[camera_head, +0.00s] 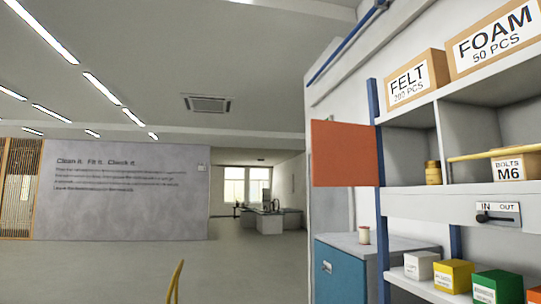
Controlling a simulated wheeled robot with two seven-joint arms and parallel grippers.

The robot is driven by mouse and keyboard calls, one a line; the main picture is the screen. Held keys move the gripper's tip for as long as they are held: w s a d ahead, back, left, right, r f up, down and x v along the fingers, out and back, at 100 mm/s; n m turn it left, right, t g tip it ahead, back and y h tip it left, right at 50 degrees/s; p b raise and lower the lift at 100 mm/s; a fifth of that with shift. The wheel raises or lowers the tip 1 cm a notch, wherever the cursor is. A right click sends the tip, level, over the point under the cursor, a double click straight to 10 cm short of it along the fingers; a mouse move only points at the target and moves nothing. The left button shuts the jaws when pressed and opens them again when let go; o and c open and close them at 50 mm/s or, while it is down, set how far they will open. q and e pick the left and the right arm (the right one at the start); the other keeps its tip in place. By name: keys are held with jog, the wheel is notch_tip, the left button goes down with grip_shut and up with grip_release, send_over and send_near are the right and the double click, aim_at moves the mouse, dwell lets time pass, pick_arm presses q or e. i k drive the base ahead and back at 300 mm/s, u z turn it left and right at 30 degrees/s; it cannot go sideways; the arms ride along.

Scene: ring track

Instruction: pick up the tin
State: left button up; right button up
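A small yellow-brown tin or jar (432,172) stands upright in the left compartment of the shelf unit, close to its open front. I cannot tell from the picture which of the two is the tin. Neither of my grippers is in view, and nothing touches either can.
An orange-red panel (345,154) stands out left of the shelf's blue post. A yellow bar (495,153) crosses the right compartment before the M6 bolts box (514,167). FELT (415,82) and FOAM (495,45) boxes sit on top. Open floor (240,270) lies left.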

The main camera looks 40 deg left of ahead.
aim_at(433, 169)
jog(key=u, duration=0.65)
jog(key=k, duration=0.9)
jog(key=u, duration=0.95)
jog(key=i, duration=3.25)
jog(key=z, duration=1.1)
jog(key=i, duration=0.9)
jog(key=z, duration=1.6)
jog(key=i, duration=0.45)
jog(key=z, duration=0.3)
